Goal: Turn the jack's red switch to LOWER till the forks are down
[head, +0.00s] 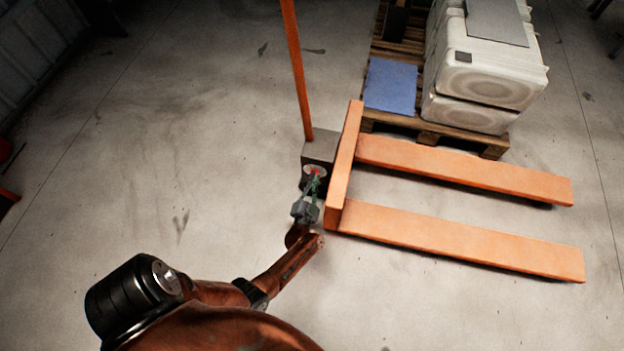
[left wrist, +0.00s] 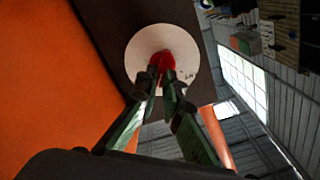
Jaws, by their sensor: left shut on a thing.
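The orange pallet jack stands on the floor, with its two forks (head: 460,168) reaching to the right. The red switch (head: 314,172) sits on a pale round dial on the jack's grey box (head: 320,146). In the left wrist view the red switch (left wrist: 162,61) is in front of the white dial (left wrist: 140,50), with partly hidden markings at its right. My left gripper (head: 315,178) is at the dial; its fingertips are shut on the switch, also in the left wrist view (left wrist: 163,76). The lettering is too small to read. My right gripper is not in view.
A wooden pallet (head: 440,130) with stacked white sacks (head: 485,80) and a blue sheet (head: 390,85) stands behind the forks. The jack's orange handle (head: 296,65) rises from the box.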

